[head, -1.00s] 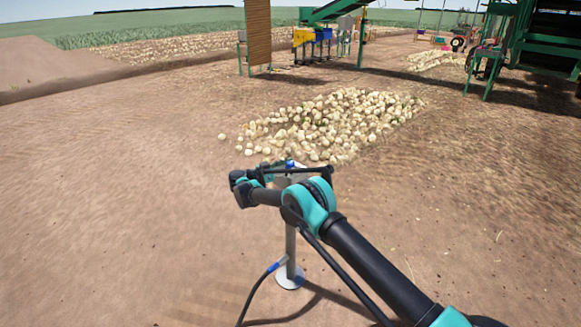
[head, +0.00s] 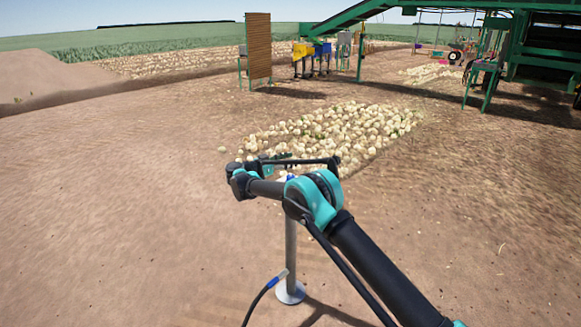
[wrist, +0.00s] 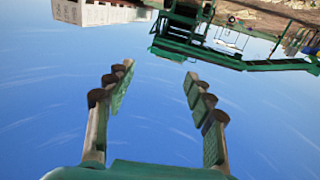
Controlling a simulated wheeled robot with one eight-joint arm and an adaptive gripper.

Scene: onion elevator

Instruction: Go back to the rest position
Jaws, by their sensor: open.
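My gripper shows in the wrist view (wrist: 157,82). Its two jointed fingers stand wide apart with nothing between them, against blue sky. The wrist view is upside down, with machinery and ground along its top edge. In the head view my arm reaches forward from the lower right and bends at a teal joint. The gripper itself is hard to make out there, as the arm's far end lies in front of the onion pile.
A pile of onions (head: 345,128) lies on bare soil ahead. A green elevator machine (head: 540,50) is at the back right. A brown panel (head: 259,48) stands beyond the pile. The left ground is clear.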

